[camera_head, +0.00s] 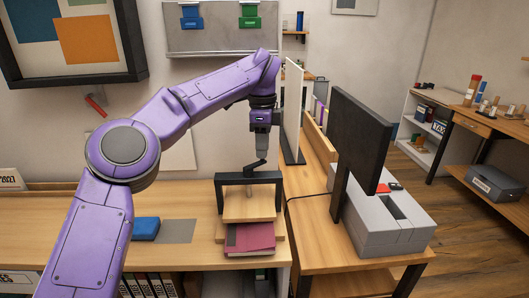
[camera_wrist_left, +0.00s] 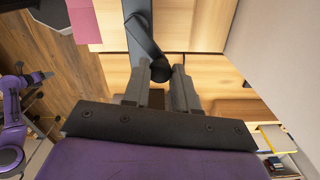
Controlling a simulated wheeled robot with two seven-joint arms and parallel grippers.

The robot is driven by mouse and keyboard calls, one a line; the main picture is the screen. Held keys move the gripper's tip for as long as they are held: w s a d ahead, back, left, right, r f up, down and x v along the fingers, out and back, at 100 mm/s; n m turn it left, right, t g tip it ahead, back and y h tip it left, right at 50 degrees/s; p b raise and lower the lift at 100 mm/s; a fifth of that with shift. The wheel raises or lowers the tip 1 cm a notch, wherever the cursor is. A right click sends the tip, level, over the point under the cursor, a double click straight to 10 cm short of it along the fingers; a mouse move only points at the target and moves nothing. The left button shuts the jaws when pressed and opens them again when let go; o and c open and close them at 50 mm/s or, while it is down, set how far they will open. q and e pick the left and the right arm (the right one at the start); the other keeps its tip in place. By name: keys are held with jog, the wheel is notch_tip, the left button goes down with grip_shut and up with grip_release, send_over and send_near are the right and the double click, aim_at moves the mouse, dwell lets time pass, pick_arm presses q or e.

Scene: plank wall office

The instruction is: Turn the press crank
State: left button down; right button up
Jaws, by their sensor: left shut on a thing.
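The press has a black frame (camera_head: 231,182), a wooden plate (camera_head: 243,210) and a dark crank (camera_head: 256,169) on top. A dark red book (camera_head: 250,238) lies under the plate. My left gripper (camera_head: 262,150) comes down from above and is shut on the crank's handle. In the left wrist view my left gripper (camera_wrist_left: 159,75) has its fingers on either side of the dark round handle (camera_wrist_left: 160,69), and the crank arm (camera_wrist_left: 140,35) runs away from it. My right gripper is not in view.
A black monitor (camera_head: 358,135) and a grey machine (camera_head: 385,225) stand on the desk right of the press. A thin white panel (camera_head: 292,105) stands just behind the gripper.

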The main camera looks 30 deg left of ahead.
pick_arm(q)
jog(key=shift+w+a+n+b, duration=0.1)
jog(key=shift+a+n+b, duration=0.2)
jog(key=shift+n, duration=0.4)
jog(key=shift+w+a+n+b, duration=0.1)
jog(key=shift+a+n+b, duration=0.15)
jog(key=shift+n, duration=0.45)
jog(key=c, duration=0.9)
grip_release()
notch_tip(320, 180, up, 11)
jog(key=p, duration=0.6)
jog(key=shift+f+p, duration=0.2)
jog(key=shift+p, duration=0.1)
